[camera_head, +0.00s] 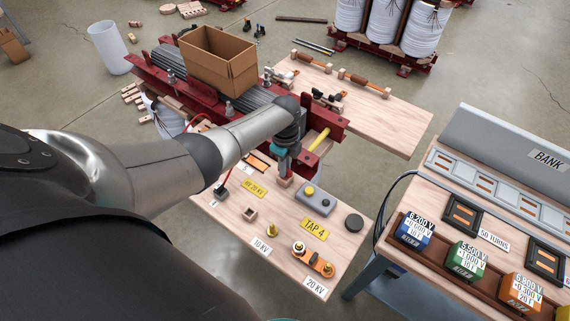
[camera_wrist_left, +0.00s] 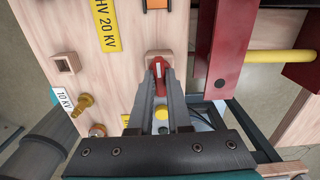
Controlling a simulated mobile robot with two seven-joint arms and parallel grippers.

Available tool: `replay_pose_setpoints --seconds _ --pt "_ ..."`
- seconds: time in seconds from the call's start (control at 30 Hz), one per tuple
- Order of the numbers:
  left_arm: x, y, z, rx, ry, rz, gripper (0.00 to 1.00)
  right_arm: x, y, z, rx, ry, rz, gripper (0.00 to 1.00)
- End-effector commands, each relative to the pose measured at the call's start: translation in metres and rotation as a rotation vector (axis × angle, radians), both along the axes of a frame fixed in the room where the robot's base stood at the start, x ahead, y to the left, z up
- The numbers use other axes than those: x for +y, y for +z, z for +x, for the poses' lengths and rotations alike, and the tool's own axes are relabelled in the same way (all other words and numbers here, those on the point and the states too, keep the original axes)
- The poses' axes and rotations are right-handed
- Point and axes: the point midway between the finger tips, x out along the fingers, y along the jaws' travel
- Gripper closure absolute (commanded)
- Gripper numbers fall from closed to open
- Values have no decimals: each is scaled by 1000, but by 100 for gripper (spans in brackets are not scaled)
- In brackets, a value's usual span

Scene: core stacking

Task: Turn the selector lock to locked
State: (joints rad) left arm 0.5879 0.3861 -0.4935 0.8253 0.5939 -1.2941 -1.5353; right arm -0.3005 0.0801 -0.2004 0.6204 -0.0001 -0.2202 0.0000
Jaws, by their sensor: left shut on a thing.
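The selector lock (camera_wrist_left: 159,72) is a small red piece with a white mark, standing at a wooden block (camera_wrist_left: 151,56) on the wooden board. My left gripper (camera_wrist_left: 161,80) is shut on the red piece, its two grey fingers on either side of it. In the head view my left gripper (camera_head: 283,168) points down at the wooden block (camera_head: 285,183) near the back of the board (camera_head: 225,205). The fingers partly hide the lock, and I cannot tell which position it is turned to.
A grey box with a yellow button (camera_head: 313,196), a TAP 4 plate (camera_head: 315,229), an empty wooden socket (camera_head: 250,213), a brass post (camera_head: 271,230) and an orange link (camera_head: 314,260) stand on the board. Red beams with a yellow bar (camera_head: 320,140) are close behind my gripper.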

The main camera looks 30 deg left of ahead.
Motion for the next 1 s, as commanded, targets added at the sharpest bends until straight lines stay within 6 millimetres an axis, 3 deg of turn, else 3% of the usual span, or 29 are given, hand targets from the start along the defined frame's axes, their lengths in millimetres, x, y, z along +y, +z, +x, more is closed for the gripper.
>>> replay_pose_setpoints --seconds 0.67,0.7,0.93,1.0 --pt "-1 0 0 1 -63 -2 100 0 -1 0 -1 -1 -1 24" --pt "-1 0 0 1 -63 -2 80 0 -1 0 -1 0 -1 24" --pt "-1 0 0 1 -61 -1 55 -1 -1 0 -1 -1 -1 24" --pt "-1 0 0 0 -60 -1 54 -1 -1 0 -1 -1 -1 24"
